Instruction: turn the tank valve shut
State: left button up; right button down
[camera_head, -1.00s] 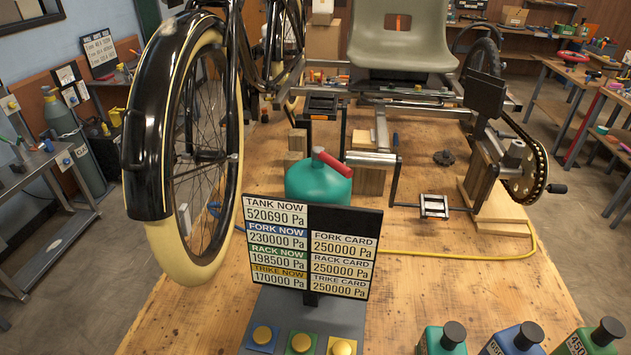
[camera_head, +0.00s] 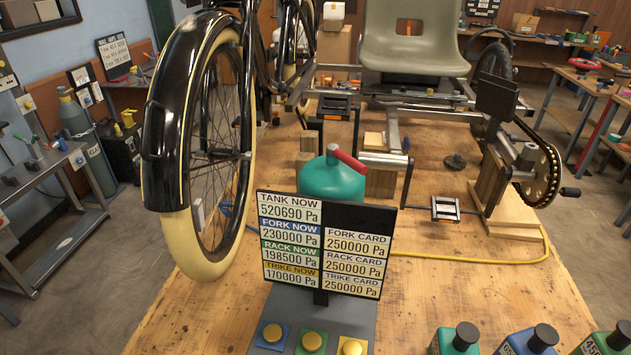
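The green tank (camera_head: 331,179) stands on the wooden workbench behind the display board, which hides its lower part. Its valve has a red lever handle (camera_head: 348,159) that slants down to the right from the tank's top. The display board (camera_head: 326,243) reads tank now 520690 Pa, fork now 230000 Pa, rack now 198500 Pa and trike now 170000 Pa. The fork, rack and trike cards each read 250000 Pa. Neither of my grippers shows in the head view.
A bicycle wheel (camera_head: 170,228) with a black fender stands left of the tank. The trike frame with its grey seat (camera_head: 411,40) is behind. Yellow buttons (camera_head: 312,341) sit in front of the board, and several bottles (camera_head: 458,341) stand at the front right. A yellow hose (camera_head: 480,262) crosses the bench.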

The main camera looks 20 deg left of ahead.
aim_at(333, 150)
jog(key=k+j+u, duration=0.1)
jog(key=u, duration=0.3)
jog(key=k+j+u, duration=0.2)
jog(key=u, duration=0.15)
jog(key=k, duration=0.1)
